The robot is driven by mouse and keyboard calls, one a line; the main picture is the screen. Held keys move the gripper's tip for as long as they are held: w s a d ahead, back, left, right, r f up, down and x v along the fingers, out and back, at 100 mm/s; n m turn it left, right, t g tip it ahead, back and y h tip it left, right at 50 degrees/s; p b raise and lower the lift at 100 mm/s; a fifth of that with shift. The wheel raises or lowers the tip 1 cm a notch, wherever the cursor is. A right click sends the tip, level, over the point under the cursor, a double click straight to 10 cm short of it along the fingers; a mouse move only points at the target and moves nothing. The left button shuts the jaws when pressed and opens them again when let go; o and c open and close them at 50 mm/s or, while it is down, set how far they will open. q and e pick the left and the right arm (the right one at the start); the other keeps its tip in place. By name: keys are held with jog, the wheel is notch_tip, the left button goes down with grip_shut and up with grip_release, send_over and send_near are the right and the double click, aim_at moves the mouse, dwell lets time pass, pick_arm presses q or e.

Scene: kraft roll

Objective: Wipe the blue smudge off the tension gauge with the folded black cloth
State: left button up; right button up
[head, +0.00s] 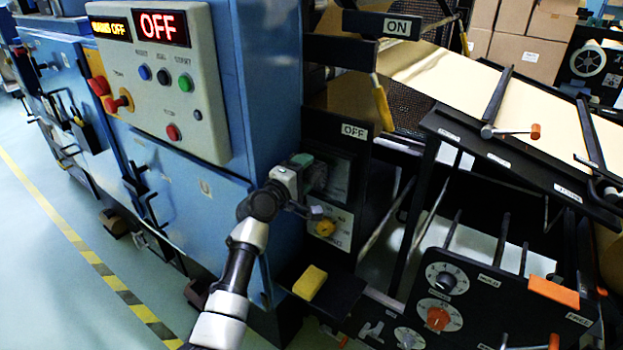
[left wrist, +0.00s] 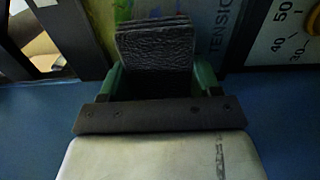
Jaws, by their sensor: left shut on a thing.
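My left gripper (head: 318,178) is in front of the tension gauge (head: 341,184) on the dark panel beside the blue cabinet. In the left wrist view, its green fingers (left wrist: 160,82) are shut on the folded black cloth (left wrist: 155,45). The cloth stands out past the fingertips, over the gauge face (left wrist: 209,35) marked "TENSION". I cannot tell whether it touches the face. Bluish and yellow-green colour shows at the cloth's far edge, but I cannot make out the smudge clearly. The gripper covers part of the gauge in the head view. My right gripper is not in view.
A dial with a yellow knob (head: 325,228) sits just below the gauge. A yellow sponge (head: 310,282) lies on a black ledge below. The control box (head: 165,80) reads OFF. A black knob panel (head: 465,300) juts out at right.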

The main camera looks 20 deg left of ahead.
pick_arm(q)
jog(key=p+v, duration=0.3)
jog(key=v, duration=0.3)
dwell(0.6)
jog(key=shift+s, duration=0.1)
jog(key=p+v, duration=0.1)
jog(key=v, duration=0.2)
jog(key=shift+r, duration=0.1)
dwell(0.5)
